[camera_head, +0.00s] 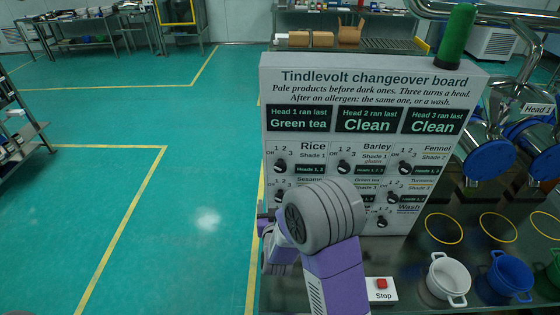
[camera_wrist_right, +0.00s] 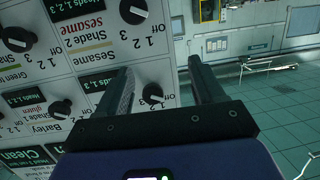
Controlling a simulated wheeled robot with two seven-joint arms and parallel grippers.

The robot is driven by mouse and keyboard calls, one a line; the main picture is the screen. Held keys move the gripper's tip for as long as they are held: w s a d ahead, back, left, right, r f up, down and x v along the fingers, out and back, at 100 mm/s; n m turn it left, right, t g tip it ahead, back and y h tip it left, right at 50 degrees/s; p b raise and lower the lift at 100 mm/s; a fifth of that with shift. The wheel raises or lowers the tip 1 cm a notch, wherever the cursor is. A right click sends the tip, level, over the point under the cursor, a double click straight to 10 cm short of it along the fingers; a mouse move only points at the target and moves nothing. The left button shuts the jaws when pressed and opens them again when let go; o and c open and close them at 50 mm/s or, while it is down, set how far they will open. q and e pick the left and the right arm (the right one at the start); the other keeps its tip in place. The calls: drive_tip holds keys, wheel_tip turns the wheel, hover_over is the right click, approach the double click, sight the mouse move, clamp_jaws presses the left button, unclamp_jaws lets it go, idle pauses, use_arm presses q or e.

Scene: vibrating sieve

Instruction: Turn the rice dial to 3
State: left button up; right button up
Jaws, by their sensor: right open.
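The rice dial (camera_head: 281,166) is a black knob at the left of the upper dial row on the white changeover board (camera_head: 378,80). In the right wrist view, which is upside down, the rice dial (camera_wrist_right: 152,93) shows between the two fingers of my right gripper (camera_wrist_right: 160,70), closer to the left finger. The gripper is open and empty; I cannot tell whether it touches the dial. Its pointer is too small to read surely. In the head view my right wrist (camera_head: 325,212) stands before the lower left of the board and hides the fingers. My left gripper is out of view.
The barley dial (camera_head: 344,166) and fennel dial (camera_head: 405,167) share the row. The sesame dial (camera_wrist_right: 133,10) is close to the fingers. A red stop button (camera_head: 381,284), a white pot (camera_head: 448,278) and a blue pot (camera_head: 511,275) stand right of my arm. Open floor lies left.

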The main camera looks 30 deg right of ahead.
sight(280, 168)
wheel_tip(280, 168, up, 7)
drive_tip(key=d+m+t+h, duration=0.1)
drive_tip(key=d+h, duration=0.2)
drive_tip(key=x, duration=0.3)
drive_tip(key=p+x, duration=0.1)
drive_tip(key=x, duration=0.3)
drive_tip(key=shift+w+a+r, duration=0.1)
drive_tip(key=shift+w+a, duration=0.15)
drive_tip(key=shift+a, duration=0.05)
